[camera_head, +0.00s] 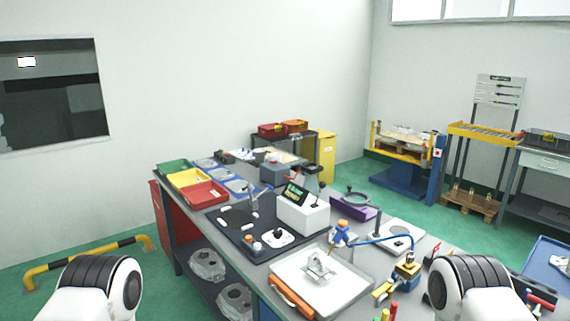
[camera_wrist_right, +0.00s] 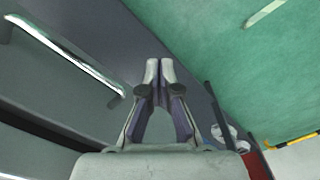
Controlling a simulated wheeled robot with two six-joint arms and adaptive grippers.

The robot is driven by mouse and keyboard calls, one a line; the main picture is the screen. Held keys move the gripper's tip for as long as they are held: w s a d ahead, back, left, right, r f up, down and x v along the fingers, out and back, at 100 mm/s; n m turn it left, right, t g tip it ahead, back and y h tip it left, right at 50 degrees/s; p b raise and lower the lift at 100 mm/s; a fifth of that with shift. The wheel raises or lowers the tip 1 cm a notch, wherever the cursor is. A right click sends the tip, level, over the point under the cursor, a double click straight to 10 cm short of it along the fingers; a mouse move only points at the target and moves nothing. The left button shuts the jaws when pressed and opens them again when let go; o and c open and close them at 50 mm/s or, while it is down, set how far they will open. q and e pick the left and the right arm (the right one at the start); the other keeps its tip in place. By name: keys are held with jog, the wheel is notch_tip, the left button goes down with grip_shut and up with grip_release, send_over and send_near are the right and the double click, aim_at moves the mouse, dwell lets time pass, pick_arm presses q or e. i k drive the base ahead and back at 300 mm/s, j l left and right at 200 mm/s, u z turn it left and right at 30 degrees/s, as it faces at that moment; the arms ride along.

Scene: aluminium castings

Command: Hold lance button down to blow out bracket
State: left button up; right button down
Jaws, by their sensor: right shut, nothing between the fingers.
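A small silver bracket (camera_head: 319,265) sits on a white tray or plate (camera_head: 345,285) at the near middle of the bench. A blue and orange upright device (camera_head: 342,234), which looks like the air lance, stands just behind it; a blue hose runs from there to the right. Its button is too small to make out. My right gripper (camera_wrist_right: 159,68) is shut and empty in the right wrist view, with the bracket and lance out of that view. In the head view only arm links show at the bottom corners. My left gripper is not visible.
The grey bench (camera_head: 258,275) carries a white box (camera_head: 302,213) with a display, a purple fixture (camera_head: 360,204) and a yellow and blue fitting (camera_head: 404,272). Red (camera_head: 203,194), yellow and green bins stand at its far left. An orange-handled tool (camera_head: 291,299) lies at the near edge.

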aim_at(342, 223)
jog(key=i+j+z, duration=0.3)
jog(key=j, duration=0.35)
jog(key=i+j+z, duration=0.15)
jog(key=j, duration=0.2)
jog(key=i+j+z, duration=0.15)
jog(key=j, duration=0.2)
jog(key=i, duration=0.05)
